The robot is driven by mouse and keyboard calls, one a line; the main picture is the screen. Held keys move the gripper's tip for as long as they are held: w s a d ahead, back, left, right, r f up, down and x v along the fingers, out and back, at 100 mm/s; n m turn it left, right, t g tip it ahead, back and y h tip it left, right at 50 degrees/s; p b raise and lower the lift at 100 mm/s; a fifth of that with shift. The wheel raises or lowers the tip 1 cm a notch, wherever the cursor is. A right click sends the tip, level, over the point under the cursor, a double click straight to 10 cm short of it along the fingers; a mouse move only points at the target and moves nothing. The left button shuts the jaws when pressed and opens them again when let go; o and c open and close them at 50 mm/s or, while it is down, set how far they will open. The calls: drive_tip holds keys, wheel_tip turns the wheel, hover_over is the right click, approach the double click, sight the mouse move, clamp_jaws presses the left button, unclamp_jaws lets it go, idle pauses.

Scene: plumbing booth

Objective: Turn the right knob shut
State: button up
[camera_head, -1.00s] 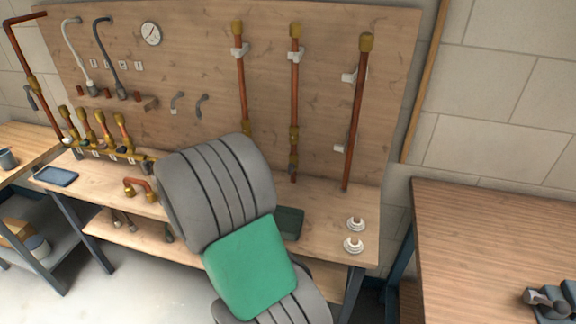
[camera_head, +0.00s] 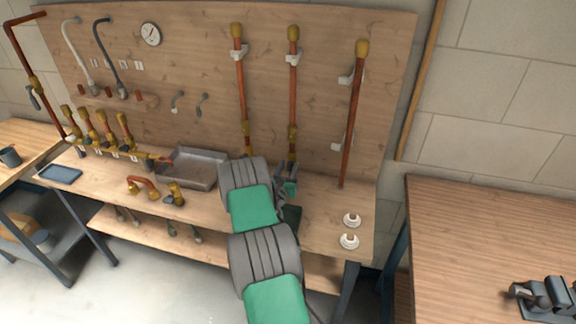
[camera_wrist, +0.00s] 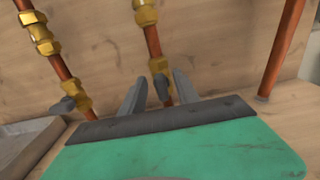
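The right knob (camera_wrist: 162,88) is a dark grey handle low on the middle copper pipe (camera_head: 293,95), below a brass fitting. In the wrist view it shows between the two grey fingers of my gripper (camera_wrist: 160,78). The fingers are apart, with a gap visible on each side of the knob; I cannot tell how deep it sits between them. The left knob (camera_wrist: 65,105) is a grey handle low on the left copper pipe (camera_wrist: 60,65). In the head view my gripper (camera_head: 289,176) is at the foot of the middle pipe and hides the knob there.
A right copper pipe (camera_head: 355,115) stands close by, with no knob visible. A grey metal tray (camera_head: 200,170) lies left of my arm. Two white round fittings (camera_head: 351,230) sit at the bench's right end. A dark green object (camera_head: 292,215) lies beside my arm.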

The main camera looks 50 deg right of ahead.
drive_tip(key=shift+c, duration=0.3)
clamp_jaws()
drive_tip(key=shift+m, duration=0.3)
drive_tip(key=m+b, duration=0.2)
drive_tip(key=b, duration=0.1)
drive_tip(key=m+b, duration=0.1)
drive_tip(key=shift+s+d+f+m, duration=0.15)
drive_tip(key=shift+f+m, duration=0.1)
drive_tip(key=shift+m, duration=0.15)
drive_tip(key=m+b, duration=0.5)
drive_tip(key=shift+s+f, duration=0.2)
drive_tip(key=m+b, duration=0.3)
drive_tip(key=m, duration=0.1)
drive_tip(key=m+b, duration=0.1)
drive_tip(key=b, duration=0.1)
drive_tip(key=shift+s+d+f+m+b, duration=0.1)
drive_tip(key=shift+f+m+b, duration=0.2)
drive_tip(key=shift+m, duration=0.1)
drive_tip(key=shift+r+m+b, duration=0.1)
drive_tip(key=shift+m+b, duration=1.3)
